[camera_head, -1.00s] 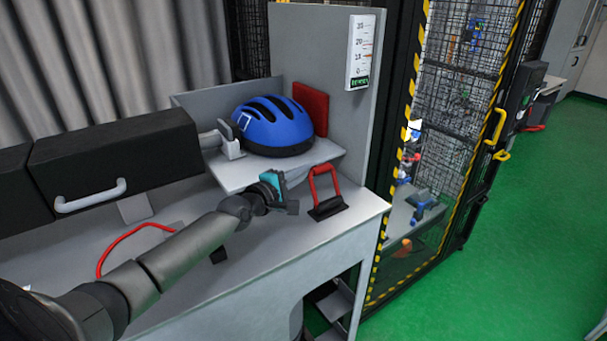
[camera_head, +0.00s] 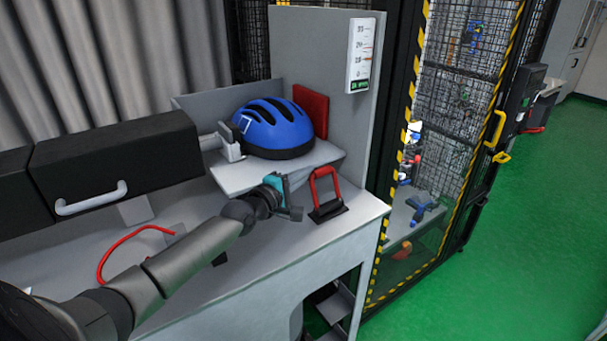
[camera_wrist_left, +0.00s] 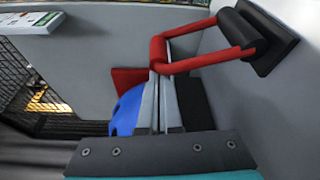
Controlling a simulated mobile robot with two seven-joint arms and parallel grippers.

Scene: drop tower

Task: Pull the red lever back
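The red lever (camera_head: 327,187) is a U-shaped handle on a black base (camera_head: 328,211), standing upright at the right end of the grey bench. My left gripper (camera_head: 309,174), with a teal body, reaches its fingers to the left side of this handle. In the left wrist view the red lever (camera_wrist_left: 206,64) crosses the fingertips of my left gripper (camera_wrist_left: 160,77). The two fingers are close together, with a narrow gap, and appear shut on the handle's bar. The bar partly hides the tips. My right gripper is not in view.
A blue helmet (camera_head: 272,127) sits on a grey platform (camera_head: 236,178) behind the gripper, beside a red pad (camera_head: 312,108). A white gauge (camera_head: 361,55) hangs on the grey panel. A red curved tube (camera_head: 123,243) lies on the bench (camera_head: 285,257). A mesh cage stands to the right.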

